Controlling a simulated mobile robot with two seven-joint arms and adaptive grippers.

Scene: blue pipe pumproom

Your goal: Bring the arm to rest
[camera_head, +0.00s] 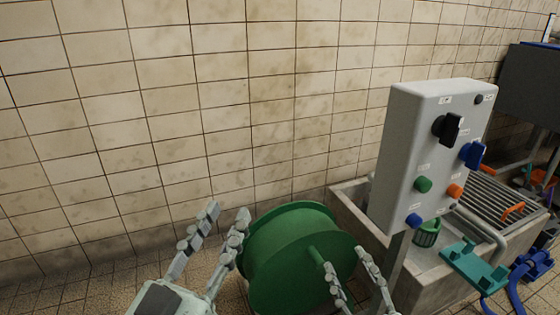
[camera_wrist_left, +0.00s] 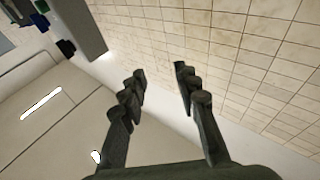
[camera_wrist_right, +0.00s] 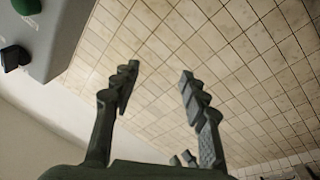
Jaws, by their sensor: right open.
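My left gripper (camera_head: 228,212) is at the lower left of the head view, with its fingers spread and pointing up. In the left wrist view (camera_wrist_left: 160,72) nothing is between its fingers. My right gripper (camera_head: 345,260) is at the bottom centre of the head view, in front of a green reel. Its fingers are apart and empty in the right wrist view (camera_wrist_right: 159,69). Whether either gripper touches the reel I cannot tell.
The green reel (camera_head: 290,230) stands behind my grippers. A grey control box (camera_head: 405,150) with knobs and buttons stands to the right, by a concrete basin (camera_head: 440,285) with a grating (camera_head: 490,200). A teal part (camera_head: 474,266) is at lower right. A tiled wall (camera_head: 200,100) closes the back.

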